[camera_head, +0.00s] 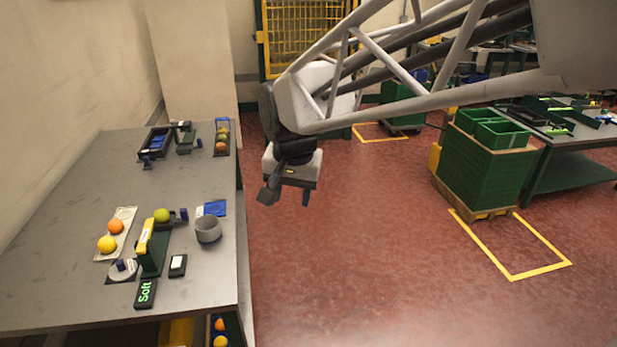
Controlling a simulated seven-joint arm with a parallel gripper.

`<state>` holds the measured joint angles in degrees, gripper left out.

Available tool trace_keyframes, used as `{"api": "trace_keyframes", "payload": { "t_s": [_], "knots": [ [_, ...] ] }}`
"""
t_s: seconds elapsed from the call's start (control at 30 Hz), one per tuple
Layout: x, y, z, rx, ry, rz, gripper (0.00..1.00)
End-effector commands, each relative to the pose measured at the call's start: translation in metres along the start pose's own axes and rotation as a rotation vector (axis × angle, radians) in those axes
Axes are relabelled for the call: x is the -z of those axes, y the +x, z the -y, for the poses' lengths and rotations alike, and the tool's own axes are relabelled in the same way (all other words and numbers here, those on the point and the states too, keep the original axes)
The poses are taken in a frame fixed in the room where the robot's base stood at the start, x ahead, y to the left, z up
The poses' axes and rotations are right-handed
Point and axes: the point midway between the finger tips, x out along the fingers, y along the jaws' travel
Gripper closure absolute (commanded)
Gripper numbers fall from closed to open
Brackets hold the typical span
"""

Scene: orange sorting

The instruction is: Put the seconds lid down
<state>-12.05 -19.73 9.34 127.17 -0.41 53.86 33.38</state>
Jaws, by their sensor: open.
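My gripper (287,196) hangs over the open floor to the right of the table, pointing down. Its two dark fingers are apart, with nothing visible between them. No part is clearly marked as the seconds lid. A pale round piece with a dark blue block on top (122,268) lies on the near left of the table (75,230). A green upright stand with a yellow top (149,246) is beside it, with a green fruit (161,215) behind. A grey cup (208,230) stands near the table's right edge. All are well apart from my gripper.
A pale tray holds an orange (115,227) and a yellow fruit (107,244). A "Soft" display (146,292) is at the front. A dark tray (155,142) and a fruit rack (222,137) stand at the back. Stacked green crates (482,160) stand right; floor between is clear.

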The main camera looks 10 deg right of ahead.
Motion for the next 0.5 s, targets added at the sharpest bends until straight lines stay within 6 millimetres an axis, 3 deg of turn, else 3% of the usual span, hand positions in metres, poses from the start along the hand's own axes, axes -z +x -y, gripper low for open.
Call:
{"api": "trace_keyframes", "payload": {
  "t_s": [0.2, 0.5],
  "knots": [
    [-0.039, -0.009, -0.063, -0.001, -0.111, -0.028, 0.52],
    [-0.097, -0.007, -0.131, -0.013, -0.266, -0.062, 0.52]
  ]
}}
